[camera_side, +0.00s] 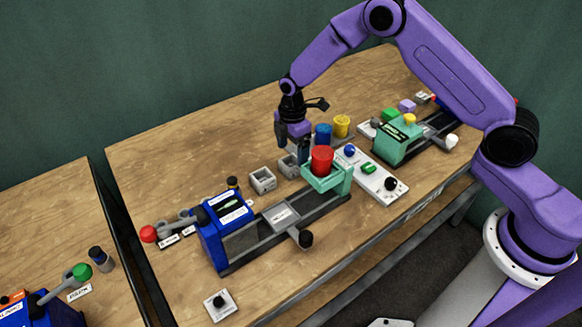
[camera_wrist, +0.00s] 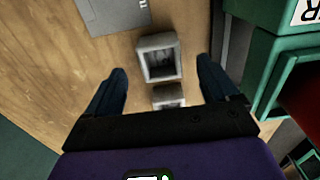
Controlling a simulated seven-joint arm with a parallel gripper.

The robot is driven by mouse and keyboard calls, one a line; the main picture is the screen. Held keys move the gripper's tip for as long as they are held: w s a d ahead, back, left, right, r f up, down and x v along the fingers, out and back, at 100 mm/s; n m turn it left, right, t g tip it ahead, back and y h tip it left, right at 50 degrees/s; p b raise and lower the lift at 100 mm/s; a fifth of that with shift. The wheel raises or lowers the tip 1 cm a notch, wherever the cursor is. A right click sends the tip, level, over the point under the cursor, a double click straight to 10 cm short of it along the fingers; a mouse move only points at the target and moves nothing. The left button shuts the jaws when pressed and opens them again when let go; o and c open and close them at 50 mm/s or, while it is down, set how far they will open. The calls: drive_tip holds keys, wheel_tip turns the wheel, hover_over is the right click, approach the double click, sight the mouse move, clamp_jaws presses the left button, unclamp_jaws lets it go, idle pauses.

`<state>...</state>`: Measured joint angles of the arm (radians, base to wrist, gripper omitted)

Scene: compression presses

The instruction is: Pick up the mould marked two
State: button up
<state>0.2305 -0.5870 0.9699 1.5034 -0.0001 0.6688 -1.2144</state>
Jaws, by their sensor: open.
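I cannot read a number on either mould.
A flat grey plate (camera_wrist: 108,14) lies in the wrist view. The table's back left is clear.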

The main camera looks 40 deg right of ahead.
sight(291, 162)
drive_tip(key=shift+a+f, duration=0.2)
drive_tip(key=shift+f, duration=2.35)
drive_tip(key=c, duration=1.2)
